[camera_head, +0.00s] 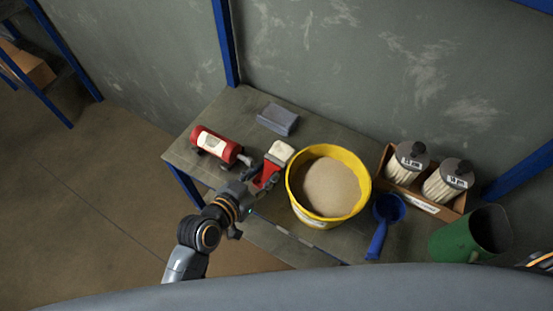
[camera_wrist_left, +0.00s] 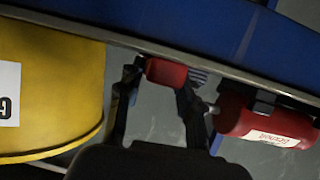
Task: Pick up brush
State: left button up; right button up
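The brush (camera_head: 280,153) has a red body and a cream bristle block, and is beside the yellow bucket in the head view. My left gripper (camera_head: 262,182) reaches it from the front left. In the left wrist view, the brush's red part (camera_wrist_left: 166,72) is between the two fingertips, which appear to touch it on both sides. My left gripper (camera_wrist_left: 160,85) looks shut on it. The bristles are hidden in that view. Whether the brush still touches the table is unclear. My right gripper is out of view.
The yellow bucket (camera_head: 361,172) of sand stands close right of the brush. A red cylinder (camera_head: 216,145) lies to the left, a grey-blue block (camera_head: 277,119) behind.

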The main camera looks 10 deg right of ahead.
pick_arm(q)
grip_shut()
jog(key=shift+r, duration=0.1)
